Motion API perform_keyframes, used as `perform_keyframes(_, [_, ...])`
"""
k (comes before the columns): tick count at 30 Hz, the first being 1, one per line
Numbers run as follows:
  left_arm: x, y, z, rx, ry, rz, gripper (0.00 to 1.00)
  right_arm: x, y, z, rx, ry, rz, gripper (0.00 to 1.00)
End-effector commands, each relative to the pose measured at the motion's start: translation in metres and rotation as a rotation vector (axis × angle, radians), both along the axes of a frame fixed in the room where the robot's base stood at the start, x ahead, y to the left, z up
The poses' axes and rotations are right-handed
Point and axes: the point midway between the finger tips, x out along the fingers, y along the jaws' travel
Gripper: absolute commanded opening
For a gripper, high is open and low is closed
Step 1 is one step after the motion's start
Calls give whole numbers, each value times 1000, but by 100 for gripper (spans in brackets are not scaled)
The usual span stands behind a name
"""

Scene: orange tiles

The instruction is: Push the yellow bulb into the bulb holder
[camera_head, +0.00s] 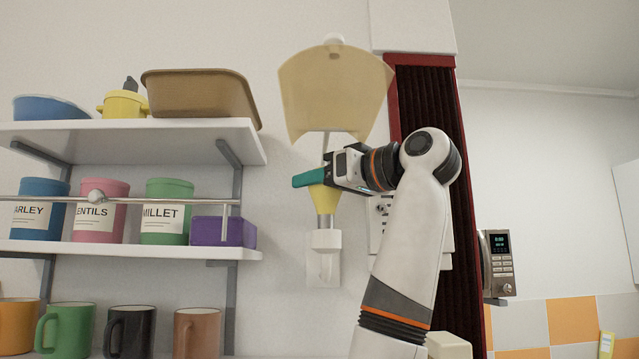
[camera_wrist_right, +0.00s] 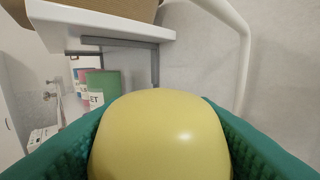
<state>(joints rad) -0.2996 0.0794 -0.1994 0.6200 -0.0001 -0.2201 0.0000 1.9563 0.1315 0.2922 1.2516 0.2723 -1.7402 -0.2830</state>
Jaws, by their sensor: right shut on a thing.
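The yellow bulb (camera_head: 324,200) stands upright in the head view, with its grey metal base pointing down. The white bulb holder (camera_head: 325,242) on the wall is directly below it. The metal base meets the top of the holder; I cannot tell how deep it sits. My right gripper (camera_head: 312,178), with teal fingers, is shut on the upper part of the bulb. In the right wrist view the bulb (camera_wrist_right: 160,140) fills the space between the teal fingers. My left gripper is not in view.
A translucent tan lampshade (camera_head: 335,88) hangs above my right gripper. Left are shelves (camera_head: 120,250) with labelled canisters, a purple box (camera_head: 223,232), mugs and a brown basket (camera_head: 200,95). A dark red curtained frame (camera_head: 445,130) stands behind my right arm. A microwave (camera_head: 497,262) is farther right.

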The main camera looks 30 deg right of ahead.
Motion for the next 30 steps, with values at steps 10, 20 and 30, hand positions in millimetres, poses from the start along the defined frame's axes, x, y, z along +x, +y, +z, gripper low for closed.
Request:
perform_keyframes(10, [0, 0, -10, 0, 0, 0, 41, 0, 0, -10, 0, 0, -1, 28])
perform_keyframes(20, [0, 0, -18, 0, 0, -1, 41, 0, 0, -18, 0, 0, 0, 28])
perform_keyframes(30, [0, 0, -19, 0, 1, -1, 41, 0, 0, -19, 0, 0, 0, 76])
